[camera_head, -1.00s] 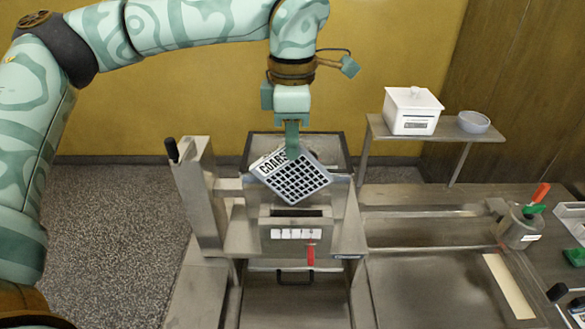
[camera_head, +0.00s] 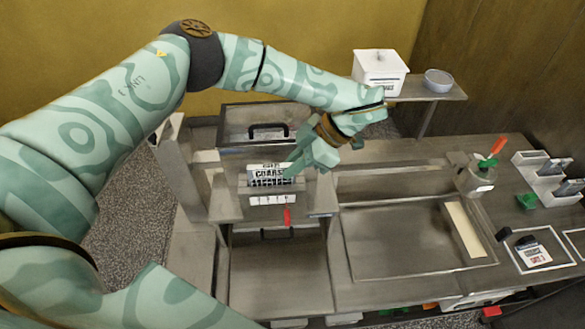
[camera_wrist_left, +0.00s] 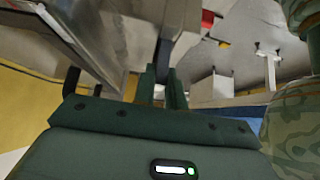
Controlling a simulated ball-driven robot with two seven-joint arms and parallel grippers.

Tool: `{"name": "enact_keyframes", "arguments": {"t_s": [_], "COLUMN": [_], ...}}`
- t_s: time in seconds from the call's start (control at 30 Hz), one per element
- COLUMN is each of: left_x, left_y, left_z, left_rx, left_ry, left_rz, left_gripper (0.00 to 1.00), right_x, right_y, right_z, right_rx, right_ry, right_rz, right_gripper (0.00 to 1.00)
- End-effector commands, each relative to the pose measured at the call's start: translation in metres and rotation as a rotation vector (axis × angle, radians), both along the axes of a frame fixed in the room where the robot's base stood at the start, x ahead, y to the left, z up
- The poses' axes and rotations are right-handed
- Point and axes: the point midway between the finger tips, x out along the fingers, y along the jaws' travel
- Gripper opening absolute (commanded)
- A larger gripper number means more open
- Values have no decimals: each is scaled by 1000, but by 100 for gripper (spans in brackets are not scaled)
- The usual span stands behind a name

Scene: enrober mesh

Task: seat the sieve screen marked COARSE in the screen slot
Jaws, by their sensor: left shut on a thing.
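The sieve screen marked COARSE (camera_head: 268,174) stands roughly upright at the screen slot of the steel machine (camera_head: 225,205). Its label and a strip of its grid show above the slot housing; its lower part is hidden. I cannot tell how deep it sits. My left gripper (camera_head: 292,172) is shut on the screen at its right end, with the arm reaching over from the left. In the left wrist view the fingers (camera_wrist_left: 163,88) are close together, and the screen is hard to make out. My right gripper is not in view.
A bin with a black handle (camera_head: 268,131) is behind the slot. A red lever (camera_head: 287,216) hangs in front, below a white label strip.

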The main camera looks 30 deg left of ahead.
Motion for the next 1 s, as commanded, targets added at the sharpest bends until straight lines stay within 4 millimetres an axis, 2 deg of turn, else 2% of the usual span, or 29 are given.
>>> {"name": "enact_keyframes", "arguments": {"t_s": [0.13, 0.47, 0.5, 0.53, 0.57, 0.83, 1.0], "left_x": [0, 0, 0, 0, 0, 0, 8], "left_y": [0, 0, 0, 0, 0, 0, -10], "left_z": [-16, -19, -18, -18, -18, -17, -3], "left_rx": [0, 0, 0, 0, 0, -1, 0], "left_ry": [-1, -1, -1, -1, -1, -2, -5], "left_rz": [-1, -1, -1, -1, -1, -1, -2], "left_gripper": [0, 0, 23, 32, 34, 34, 34], "right_x": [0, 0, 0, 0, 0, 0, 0], "right_y": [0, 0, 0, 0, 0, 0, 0], "right_z": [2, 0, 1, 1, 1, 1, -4], "right_rx": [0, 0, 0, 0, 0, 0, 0], "right_ry": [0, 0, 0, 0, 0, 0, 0], "right_rz": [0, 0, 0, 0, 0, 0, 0], "right_gripper": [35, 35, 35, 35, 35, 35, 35]}}
